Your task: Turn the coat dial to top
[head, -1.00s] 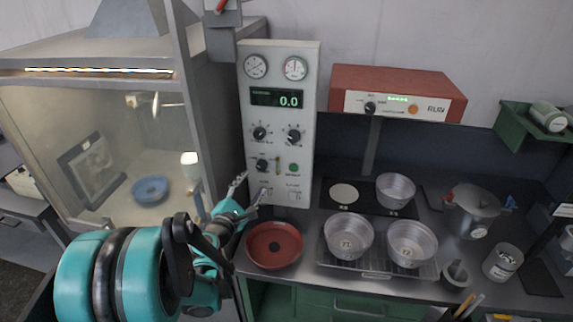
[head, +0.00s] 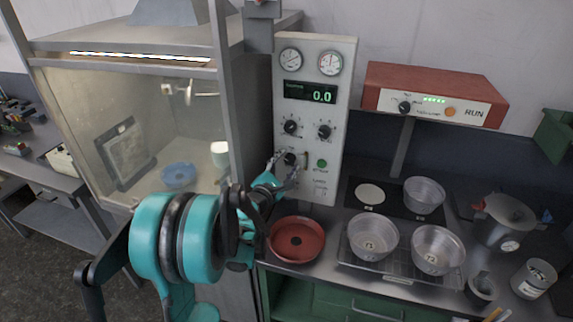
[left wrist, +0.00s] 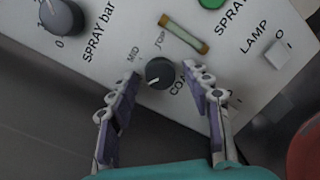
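The coat dial (left wrist: 160,72) is a small dark round knob on the white control panel, with MID and TOP lettering beside it and a partly covered COAT label. In the head view the coat dial (head: 289,158) is the lower left knob of the panel (head: 345,110). My left gripper (left wrist: 162,72) is open, with one purple-padded finger on each side of the dial; I cannot tell if they touch it. In the head view my left gripper (head: 287,162) reaches up to the dial from below. The dial's pointer is hard to read. My right gripper is not in view.
Close by on the panel are a spray bar knob (left wrist: 62,17), a green button (head: 322,163) and a lamp switch (left wrist: 277,54). A red pan (head: 297,240) sits below the panel. Metal pans (head: 373,237) stand to the right. A glass-fronted booth (head: 140,130) is at left.

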